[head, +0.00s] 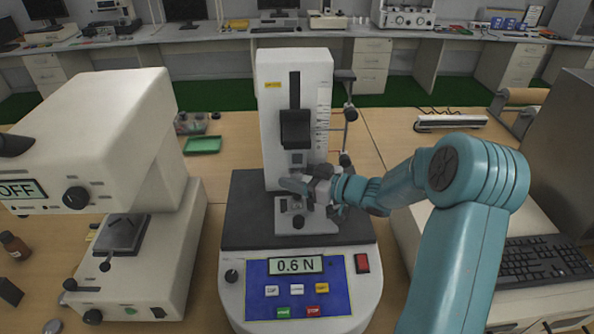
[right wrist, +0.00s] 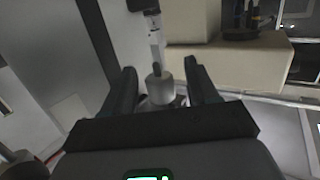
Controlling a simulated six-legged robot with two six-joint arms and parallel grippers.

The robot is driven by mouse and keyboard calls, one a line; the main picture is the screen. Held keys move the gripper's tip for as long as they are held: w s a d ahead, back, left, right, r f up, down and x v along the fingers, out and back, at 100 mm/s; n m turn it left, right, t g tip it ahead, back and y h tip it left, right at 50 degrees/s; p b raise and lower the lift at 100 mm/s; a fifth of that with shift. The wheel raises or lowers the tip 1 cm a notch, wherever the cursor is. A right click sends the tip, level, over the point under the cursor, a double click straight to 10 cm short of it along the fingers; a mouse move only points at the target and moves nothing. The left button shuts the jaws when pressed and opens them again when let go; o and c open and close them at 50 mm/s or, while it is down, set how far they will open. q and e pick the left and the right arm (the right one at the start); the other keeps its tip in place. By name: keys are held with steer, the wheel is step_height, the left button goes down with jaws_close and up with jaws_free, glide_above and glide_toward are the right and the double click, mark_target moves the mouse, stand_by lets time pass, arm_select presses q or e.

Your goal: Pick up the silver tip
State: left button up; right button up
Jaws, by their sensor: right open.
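A silver-grey cylindrical piece, which looks like the silver tip (right wrist: 159,90), shows between my right gripper's fingers in the right wrist view. A thin rod meets its upper end in that view. My right gripper (right wrist: 160,72) is open around it, with a visible gap on each side. In the head view my right gripper (head: 305,187) is at the front of the white force tester (head: 268,125), above its small metal stage (head: 309,222). There the gripper covers the tip, so I cannot make it out. My left gripper is out of view.
The tester's display (head: 296,265) reads 0.6 N. A cream instrument (head: 110,130) marked OFF stands close on the left. A slim stand (head: 350,115) rises beside the tester's column. A keyboard (head: 535,262) lies at right. A green tray (head: 203,144) sits behind on the wooden bench.

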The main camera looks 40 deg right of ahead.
steer(key=c, duration=1)
steer(key=shift+c, duration=0.2)
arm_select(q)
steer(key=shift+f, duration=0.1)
arm_select(e)
steer(key=shift+w, duration=0.1)
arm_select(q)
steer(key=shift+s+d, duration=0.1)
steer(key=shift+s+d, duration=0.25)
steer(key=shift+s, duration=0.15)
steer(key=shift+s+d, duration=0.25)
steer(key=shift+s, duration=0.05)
arm_select(e)
steer(key=shift+r, duration=0.1)
